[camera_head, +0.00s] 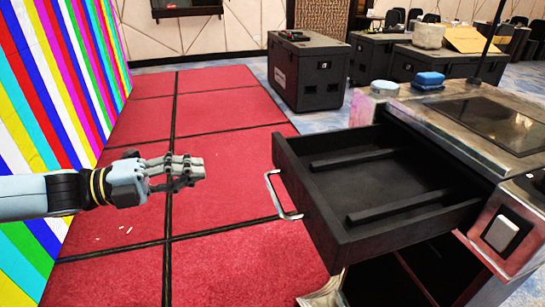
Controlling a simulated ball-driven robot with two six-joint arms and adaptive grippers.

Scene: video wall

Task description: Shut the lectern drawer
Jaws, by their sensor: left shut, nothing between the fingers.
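The lectern drawer (407,237) is black and stands pulled out to the left from the lectern (468,112). It is empty apart from two dark rails inside. Its silver bar handle (279,196) is on the left-facing front panel. My left gripper (196,170) comes in from the left and is shut and empty. It is left of the handle, apart from it, with a visible gap. My right gripper is not in view.
A striped video wall (52,80) runs along the left. A black case (308,70) stands behind. A blue sponge-like block (429,79) and a pale round item (384,88) rest on the lectern.

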